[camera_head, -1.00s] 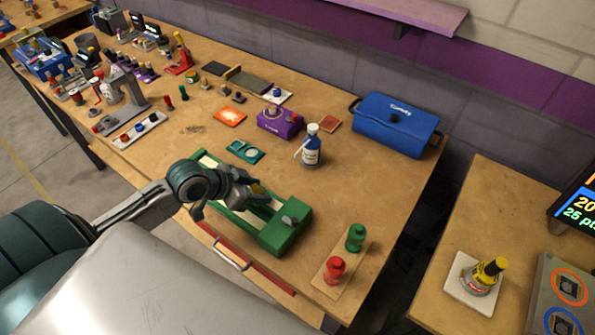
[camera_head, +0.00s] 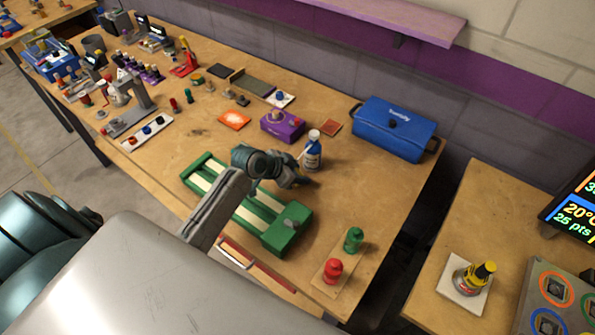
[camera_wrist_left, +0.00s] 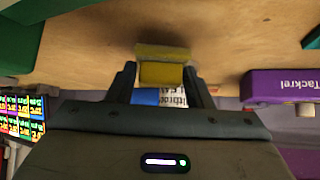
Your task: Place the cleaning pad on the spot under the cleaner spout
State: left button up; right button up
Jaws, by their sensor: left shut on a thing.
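My left gripper (camera_head: 300,181) is at the near side of the blue-and-white cleaner bottle (camera_head: 313,152), low over the table. In the left wrist view its fingers (camera_wrist_left: 163,82) are shut on a yellow block, the cleaning pad (camera_wrist_left: 162,72). The bottle's blue and white label (camera_wrist_left: 172,97) shows just behind the pad there. The bottle stands upright, and its white spout points left toward my gripper. The pad is not clear in the head view, and the spot under the spout is hidden by my gripper. My right gripper is not in view.
A green slot track (camera_head: 232,203) lies under my left arm. A purple box (camera_head: 282,125) stands left of the bottle, a brown square (camera_head: 331,128) behind it and a blue case (camera_head: 395,128) to the right. Red (camera_head: 333,270) and green (camera_head: 353,240) pieces stand in front.

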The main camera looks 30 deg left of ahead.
pick_arm(q)
jog(key=shift+f, duration=0.5)
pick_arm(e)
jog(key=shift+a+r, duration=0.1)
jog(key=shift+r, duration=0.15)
pick_arm(q)
jog(key=shift+f, duration=0.15)
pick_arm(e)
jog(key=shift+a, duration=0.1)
pick_arm(q)
jog(key=o, duration=0.9)
jog(key=shift+o, duration=0.2)
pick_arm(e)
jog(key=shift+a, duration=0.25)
